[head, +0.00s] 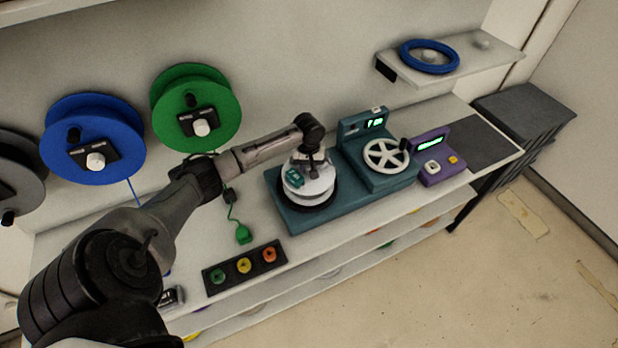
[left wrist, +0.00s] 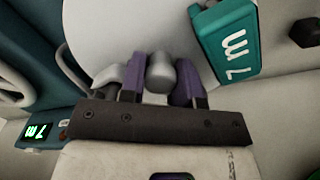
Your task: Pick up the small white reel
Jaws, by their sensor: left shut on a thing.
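The small white reel (head: 318,186) is over a round black disc (head: 329,201) on the flat base of the teal machine (head: 292,216). I cannot tell whether it rests on the disc or is slightly above it. A teal tag (head: 295,179) is on the reel; in the left wrist view the tag (left wrist: 230,42) shows marks. My left gripper (head: 311,160) is above the reel's middle. In the left wrist view its purple fingers (left wrist: 158,82) are shut on the reel's grey centre knob (left wrist: 160,70). My right gripper is not in view.
The teal machine carries a white spoked wheel (head: 386,155) right of the reel. A purple box (head: 432,166) stands beyond it. A black strip with coloured knobs (head: 244,265) lies at the front left. Large blue (head: 92,139) and green (head: 196,108) reels hang on the wall.

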